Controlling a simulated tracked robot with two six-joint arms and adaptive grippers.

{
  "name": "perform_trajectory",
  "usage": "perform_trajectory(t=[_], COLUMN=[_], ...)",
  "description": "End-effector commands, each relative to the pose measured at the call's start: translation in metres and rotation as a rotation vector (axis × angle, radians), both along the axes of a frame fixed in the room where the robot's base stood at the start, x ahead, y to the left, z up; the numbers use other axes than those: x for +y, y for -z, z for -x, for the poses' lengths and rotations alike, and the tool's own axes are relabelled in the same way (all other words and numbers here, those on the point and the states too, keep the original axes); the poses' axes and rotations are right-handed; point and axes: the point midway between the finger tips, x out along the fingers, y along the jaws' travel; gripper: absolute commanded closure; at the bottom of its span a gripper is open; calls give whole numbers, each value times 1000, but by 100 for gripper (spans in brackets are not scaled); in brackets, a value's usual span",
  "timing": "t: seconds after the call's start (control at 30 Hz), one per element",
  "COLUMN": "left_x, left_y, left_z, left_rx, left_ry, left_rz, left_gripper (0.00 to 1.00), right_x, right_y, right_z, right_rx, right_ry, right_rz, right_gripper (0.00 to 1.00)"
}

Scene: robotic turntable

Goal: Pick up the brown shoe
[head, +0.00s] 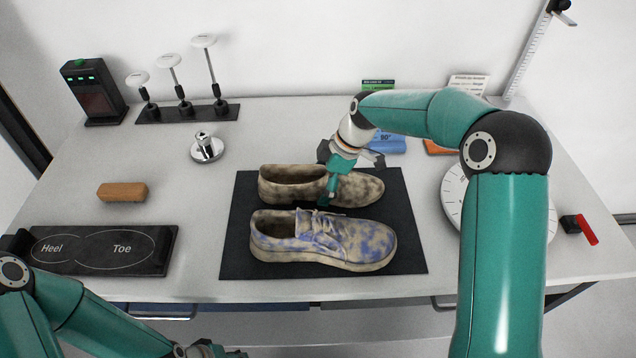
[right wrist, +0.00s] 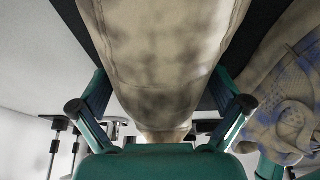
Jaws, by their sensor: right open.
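The brown shoe (head: 291,182), beige with dark brown smudges, lies on its sole on the black mat (head: 240,225), toe to the right. A similar shoe with blue stains (head: 325,241) lies just in front of it; it also shows in the right wrist view (right wrist: 287,115). My right gripper (head: 328,194) is at the middle of the brown shoe and hides part of it. In the right wrist view the brown shoe (right wrist: 160,65) lies between its two spread fingers, which are open. My left gripper (head: 212,350) is partly in view at the bottom edge, away from both shoes; its jaws are unclear.
A heel-and-toe board (head: 100,267) and a brown block (head: 122,192) are on the left. Several white discs on stands (head: 172,61) are at the back left. A white round dial turntable (head: 455,195) is on the right, partly behind my right arm. A blue block (head: 390,143) stands behind the mat.

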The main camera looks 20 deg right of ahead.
Motion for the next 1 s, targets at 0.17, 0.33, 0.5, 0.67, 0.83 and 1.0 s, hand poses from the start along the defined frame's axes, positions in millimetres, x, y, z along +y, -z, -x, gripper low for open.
perform_trajectory(t=[0.17, 0.33, 0.5, 0.67, 0.83, 1.0], left_x=[0, 0, 0, 0, 0, 0], left_y=[0, 0, 0, 1, 1, 1], left_z=[0, 0, 0, 0, 0, 0], left_rx=[0, 0, 0, 0, 0, 0], left_ry=[0, 0, 0, 0, 0, 0], left_rz=[0, 0, 0, 0, 0, 0], left_gripper=[60, 60, 60, 60, 60, 60], right_x=[0, 0, 0, 1, 1, 1], right_y=[0, 0, 0, 2, 4, 4], right_z=[0, 0, 0, 1, 1, 2], right_rx=[0, 0, 0, 3, 5, 8], right_ry=[0, 0, -1, -2, -4, -6], right_rz=[0, 0, 0, 0, 1, 2], right_gripper=[2, 30, 58, 74, 75, 75])
